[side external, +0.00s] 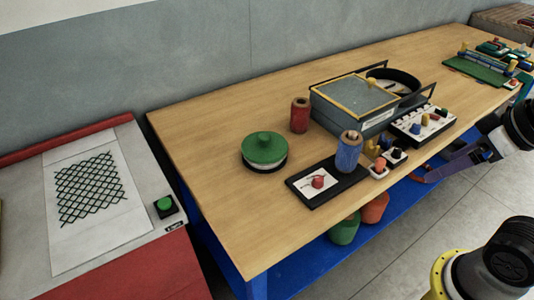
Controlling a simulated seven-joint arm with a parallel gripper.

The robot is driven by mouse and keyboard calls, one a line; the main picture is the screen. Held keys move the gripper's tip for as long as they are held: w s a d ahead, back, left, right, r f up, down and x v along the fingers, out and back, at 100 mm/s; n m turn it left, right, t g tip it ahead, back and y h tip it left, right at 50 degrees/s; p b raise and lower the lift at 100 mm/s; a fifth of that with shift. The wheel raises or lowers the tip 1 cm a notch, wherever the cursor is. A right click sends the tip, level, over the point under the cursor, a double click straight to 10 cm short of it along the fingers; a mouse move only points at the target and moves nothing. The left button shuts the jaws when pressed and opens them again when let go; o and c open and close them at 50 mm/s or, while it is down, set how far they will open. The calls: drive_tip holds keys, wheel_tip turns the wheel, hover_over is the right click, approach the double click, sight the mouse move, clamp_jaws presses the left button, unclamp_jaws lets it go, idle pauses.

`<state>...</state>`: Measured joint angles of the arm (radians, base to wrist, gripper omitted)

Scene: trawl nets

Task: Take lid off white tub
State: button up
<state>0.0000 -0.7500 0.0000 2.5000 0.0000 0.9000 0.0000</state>
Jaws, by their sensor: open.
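A low round tub (266,169) stands on the left half of the wooden table. Only a thin pale band and a dark base edge of it show. A wide green lid with a round knob (264,147) sits flat on it and hides its inside. My gripper (423,174) is at the right, by the table's front edge, well away from the tub. It is open, small and partly in shadow; nothing is seen between its fingers.
A dark red spool (300,115) stands right of the tub. A black tray (312,191) holds a card and a blue spool (348,152). A grey box with a yellow-framed clear lid (355,97) stands behind. The table left of the tub is clear.

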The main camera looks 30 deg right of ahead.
drive_tip(key=shift+c, duration=0.2)
drive_tip(key=c, duration=0.4)
